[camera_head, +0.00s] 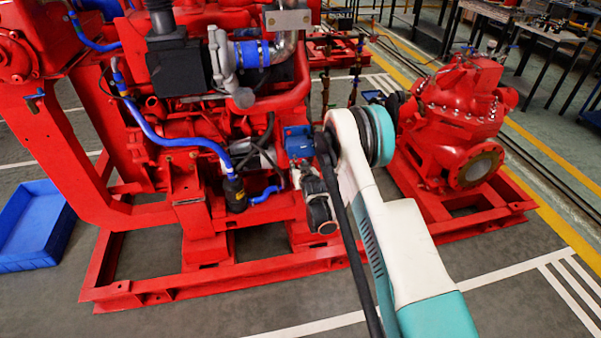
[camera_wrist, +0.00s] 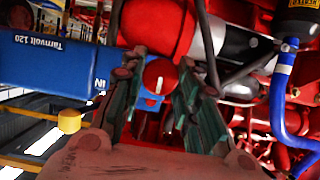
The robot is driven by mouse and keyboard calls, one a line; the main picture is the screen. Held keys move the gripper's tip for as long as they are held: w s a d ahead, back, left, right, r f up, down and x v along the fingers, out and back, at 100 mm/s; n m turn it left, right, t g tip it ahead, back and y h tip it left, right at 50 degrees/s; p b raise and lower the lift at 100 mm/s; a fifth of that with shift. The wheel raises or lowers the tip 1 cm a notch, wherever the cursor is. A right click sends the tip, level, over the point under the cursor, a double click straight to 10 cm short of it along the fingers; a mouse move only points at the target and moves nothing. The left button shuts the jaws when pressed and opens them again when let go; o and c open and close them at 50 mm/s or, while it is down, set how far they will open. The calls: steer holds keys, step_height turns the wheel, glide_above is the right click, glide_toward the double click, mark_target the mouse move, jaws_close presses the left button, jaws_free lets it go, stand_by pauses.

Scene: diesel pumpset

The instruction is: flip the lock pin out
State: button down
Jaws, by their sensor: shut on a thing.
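The contact itself is partly hidden by the fingertips. In the head view a blue box (camera_head: 298,142) sits on the engine just left of my arm; the pin cannot be made out there.
The red engine frame (camera_head: 220,265) surrounds the work spot. A blue hose (camera_wrist: 280,95) runs down at the right of the wrist view. A red pump (camera_head: 460,120) stands right of my arm. A blue tray (camera_head: 35,225) lies on the left floor. The front floor is clear.

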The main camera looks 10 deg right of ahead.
steer(key=shift+s+f, duration=0.15)
steer(key=shift+s, duration=0.05)
steer(key=c, duration=1.2)
jaws_free()
steer(key=shift+s, duration=0.15)
steer(key=shift+r, duration=0.2)
step_height(320, 180, up, 10)
steer(key=shift+f, duration=0.1)
